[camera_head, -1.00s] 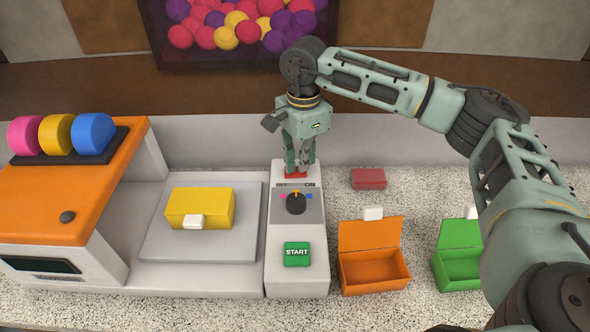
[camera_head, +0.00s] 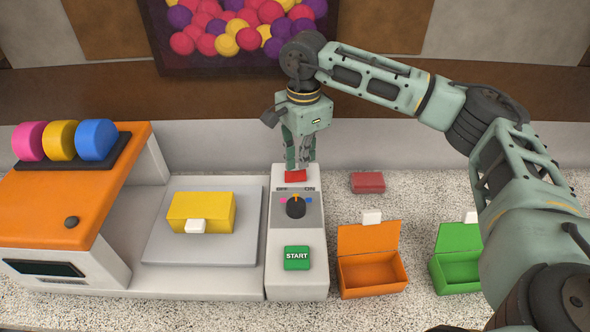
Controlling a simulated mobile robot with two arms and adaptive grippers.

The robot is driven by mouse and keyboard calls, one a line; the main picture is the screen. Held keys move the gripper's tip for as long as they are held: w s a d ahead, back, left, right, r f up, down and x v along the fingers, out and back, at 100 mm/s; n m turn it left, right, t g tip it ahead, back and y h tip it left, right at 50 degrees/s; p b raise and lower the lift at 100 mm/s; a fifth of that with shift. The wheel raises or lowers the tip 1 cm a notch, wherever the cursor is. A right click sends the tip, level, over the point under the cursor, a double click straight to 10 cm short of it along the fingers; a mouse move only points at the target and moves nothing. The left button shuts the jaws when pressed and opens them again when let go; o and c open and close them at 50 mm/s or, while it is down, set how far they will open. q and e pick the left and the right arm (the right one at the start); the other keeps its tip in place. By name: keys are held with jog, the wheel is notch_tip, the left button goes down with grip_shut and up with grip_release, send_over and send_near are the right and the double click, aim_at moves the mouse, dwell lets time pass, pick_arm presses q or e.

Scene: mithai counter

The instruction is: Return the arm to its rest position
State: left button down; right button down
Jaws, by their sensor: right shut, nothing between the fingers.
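My right arm reaches in from the right. Its gripper (camera_head: 303,167) points down above the far end of the white control panel (camera_head: 285,267). The gripper is shut and empty, its fingertips just above a red switch (camera_head: 296,176) on that panel. The fingertips look slightly apart from the switch. The panel also carries a black knob (camera_head: 296,207) and a green START button (camera_head: 297,257). My left gripper does not show.
A yellow box (camera_head: 190,207) sits on a grey plate (camera_head: 159,246) of the orange and white machine (camera_head: 60,195). Right of the panel are an open orange box (camera_head: 371,272), an open green box (camera_head: 457,270) and a small red block (camera_head: 368,182). Counter around the red block is clear.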

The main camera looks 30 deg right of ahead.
jog(key=shift+r+p, duration=0.95)
jog(key=shift+r, duration=1.05)
